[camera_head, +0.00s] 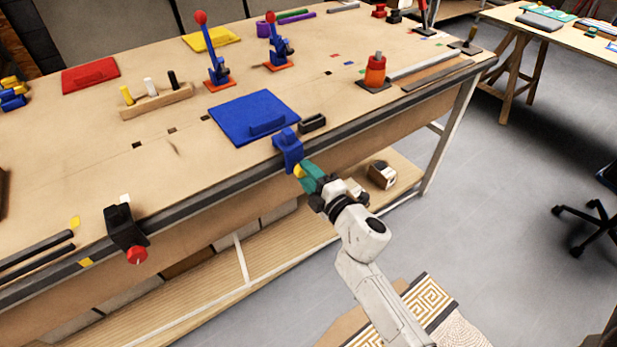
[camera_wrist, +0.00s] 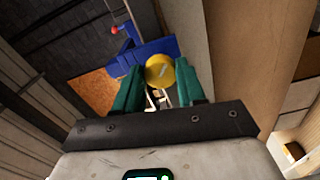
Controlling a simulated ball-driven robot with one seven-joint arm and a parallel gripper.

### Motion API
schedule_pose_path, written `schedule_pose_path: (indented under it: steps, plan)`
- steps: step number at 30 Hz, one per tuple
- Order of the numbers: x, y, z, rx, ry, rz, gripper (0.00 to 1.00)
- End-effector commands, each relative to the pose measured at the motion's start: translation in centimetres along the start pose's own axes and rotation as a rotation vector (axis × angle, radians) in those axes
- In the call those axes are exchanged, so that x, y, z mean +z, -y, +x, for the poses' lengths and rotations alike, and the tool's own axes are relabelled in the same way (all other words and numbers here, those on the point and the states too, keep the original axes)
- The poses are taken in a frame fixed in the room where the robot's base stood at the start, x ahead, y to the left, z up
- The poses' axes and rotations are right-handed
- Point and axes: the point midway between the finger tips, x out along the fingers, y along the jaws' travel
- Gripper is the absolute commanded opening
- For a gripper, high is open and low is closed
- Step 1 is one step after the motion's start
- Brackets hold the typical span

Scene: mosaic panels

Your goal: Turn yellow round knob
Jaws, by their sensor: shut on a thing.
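The yellow round knob (camera_wrist: 160,70) sits on the front of a blue mount (camera_head: 288,150) at the workbench's front edge. It shows as a small yellow patch in the head view (camera_head: 299,171). My gripper (camera_wrist: 158,86) has green fingers, one on each side of the knob, and is shut on it. In the head view my gripper (camera_head: 307,176) reaches up to the knob from the lower right. The blue mount also shows behind the knob in the wrist view (camera_wrist: 128,62). A short pale mark is on the knob's face.
A blue panel with a handle (camera_head: 252,115) and a black block (camera_head: 312,123) lie near the mount. A black mount with a red knob (camera_head: 137,255) is at the bench edge to the left. A lower shelf (camera_head: 205,285) runs under the bench. The grey floor (camera_head: 510,190) at right is mostly clear.

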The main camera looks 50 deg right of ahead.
Motion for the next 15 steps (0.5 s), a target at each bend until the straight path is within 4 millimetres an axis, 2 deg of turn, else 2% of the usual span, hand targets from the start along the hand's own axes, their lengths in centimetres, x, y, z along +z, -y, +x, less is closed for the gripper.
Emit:
schedule_pose_path:
  steps: [15]
  plan:
    - [0.00, 0.09, 0.00, -0.002, 0.000, -0.462, 0.09]
